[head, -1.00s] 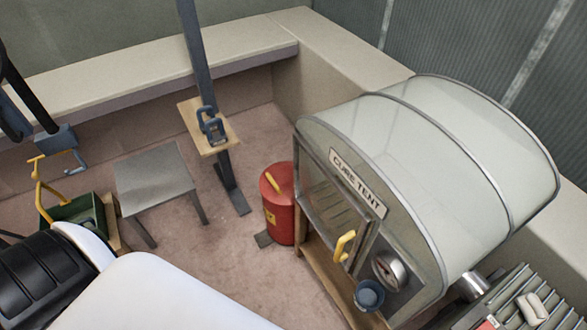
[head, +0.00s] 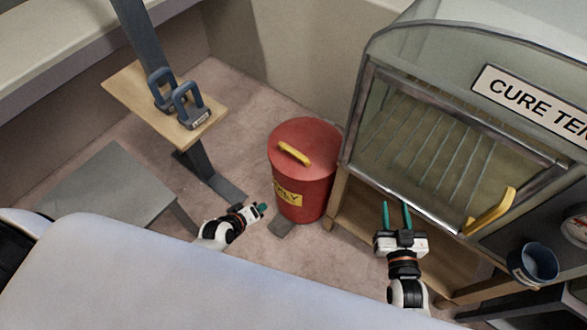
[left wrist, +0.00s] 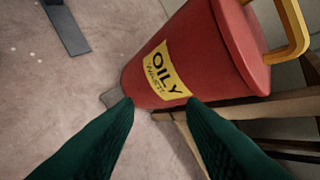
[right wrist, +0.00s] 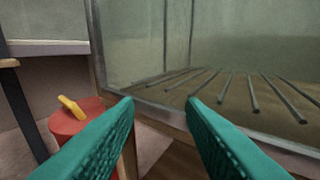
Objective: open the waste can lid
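The red waste can (head: 303,190) stands on the floor with its round red lid (head: 305,146) down on it. A yellow handle (head: 294,153) is on top of the lid. A yellow label reading "OILY WASTE" is on the can's front in the left wrist view (left wrist: 163,75). A grey foot pedal (head: 282,228) sticks out at its base. My left gripper (head: 262,209) is just left of the can, apart from it, with open, empty fingers. My right gripper (head: 396,216) is open and empty to the right of the can, in front of the cure tent.
The cure tent (head: 450,150) stands on a wooden stand right of the can, with a yellow door handle (head: 490,211) and a blue cup (head: 533,263). A post with a wooden shelf (head: 130,88) holding blue clamps stands left. A grey table (head: 105,190) is at the left.

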